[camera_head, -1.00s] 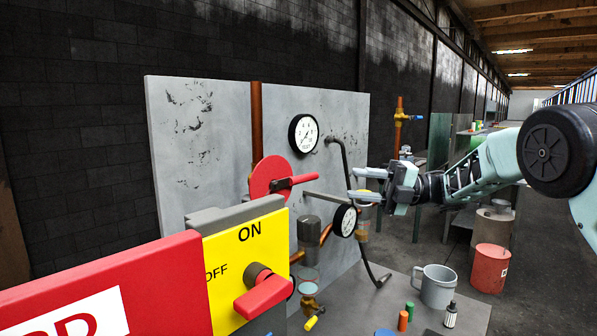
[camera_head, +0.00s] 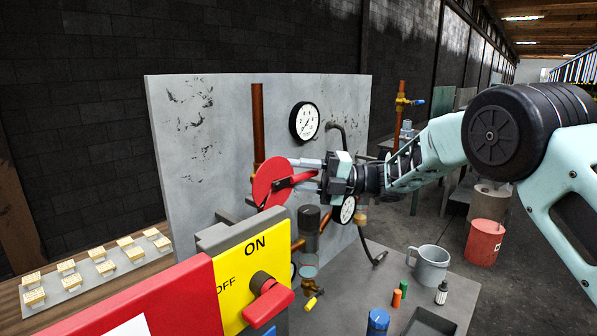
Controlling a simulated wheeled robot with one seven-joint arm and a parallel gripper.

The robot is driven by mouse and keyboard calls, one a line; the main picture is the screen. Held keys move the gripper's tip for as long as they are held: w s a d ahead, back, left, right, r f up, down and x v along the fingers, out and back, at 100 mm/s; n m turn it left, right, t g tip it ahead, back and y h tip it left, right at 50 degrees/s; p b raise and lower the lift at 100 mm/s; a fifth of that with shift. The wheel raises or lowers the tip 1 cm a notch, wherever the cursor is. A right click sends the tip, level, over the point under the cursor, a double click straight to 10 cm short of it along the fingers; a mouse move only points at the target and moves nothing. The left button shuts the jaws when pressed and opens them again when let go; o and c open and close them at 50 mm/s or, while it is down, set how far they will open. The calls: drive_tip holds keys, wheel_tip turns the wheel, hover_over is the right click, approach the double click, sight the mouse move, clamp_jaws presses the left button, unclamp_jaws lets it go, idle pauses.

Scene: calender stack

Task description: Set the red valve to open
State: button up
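The red valve (camera_head: 268,183) is a round red disc with a red lever handle (camera_head: 303,177), mounted on a vertical copper pipe in front of the grey panel. The handle points right, slightly raised. My gripper (camera_head: 299,174) is at the handle from the right. Its two pale fingers are apart, one above and one below the handle, with the handle's outer part between them. The fingers look open; I cannot tell whether either touches the handle. The gripper's body hides part of the panel behind.
A yellow ON/OFF box (camera_head: 240,277) with its own red knob (camera_head: 268,302) stands in front, beside a large red box (camera_head: 150,300). Gauges (camera_head: 305,121) are on the panel. A grey mug (camera_head: 430,265) and small bottles stand on the table at right. A tray of blocks (camera_head: 95,268) lies left.

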clamp_jaws()
drive_tip(key=shift+b, duration=0.6)
drive_tip(key=shift+r+n+h+b, duration=0.15)
drive_tip(key=shift+n+h+b, duration=0.4)
drive_tip(key=shift+b, duration=0.6)
drive_tip(key=shift+s+a+r+n+t+h+b, duration=0.6)
drive_tip(key=shift+s+r+n+t+h+b, duration=0.3)
drive_tip(key=shift+n+h+b, duration=0.6)
drive_tip(key=shift+s+a+r+n+t+h+b, duration=0.65)
drive_tip(key=shift+r+n+t+h+b, duration=0.5)
drive_tip(key=shift+h+b, duration=0.6)
drive_tip(key=shift+s+a+r+n+t+h+b, duration=0.55)
drive_tip(key=shift+s+r+n+t+h+b, duration=0.4)
drive_tip(key=shift+n+h+b, duration=0.65)
drive_tip(key=shift+w+m, duration=0.1)
drive_tip(key=shift+m, duration=0.2)
